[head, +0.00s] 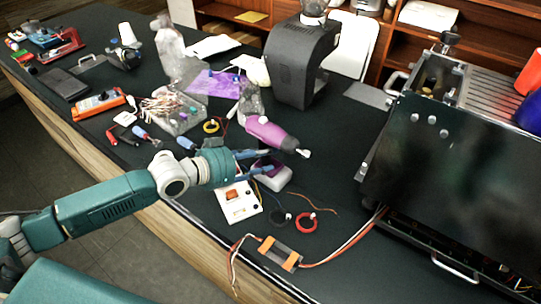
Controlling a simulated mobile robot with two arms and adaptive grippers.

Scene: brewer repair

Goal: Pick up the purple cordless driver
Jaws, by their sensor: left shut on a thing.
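The purple cordless driver (266,131) stands upright near the middle of the counter in the head view. Its purple body lies over the handle, and its silver tip points right. Its pale grey and purple battery base (273,178) is at the bottom. My left gripper (262,163) reaches in from the left and is shut on the driver at its handle, which the fingers partly hide. The base appears on or close to the counter; I cannot tell if it touches. My right gripper is not in view.
A white switch box (238,203), a red wire ring (306,222) and an orange-ended module (280,254) lie in front of the driver. A large dark brewer (440,150) fills the right. A grinder (300,65) stands behind. Tools and clutter cover the left counter.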

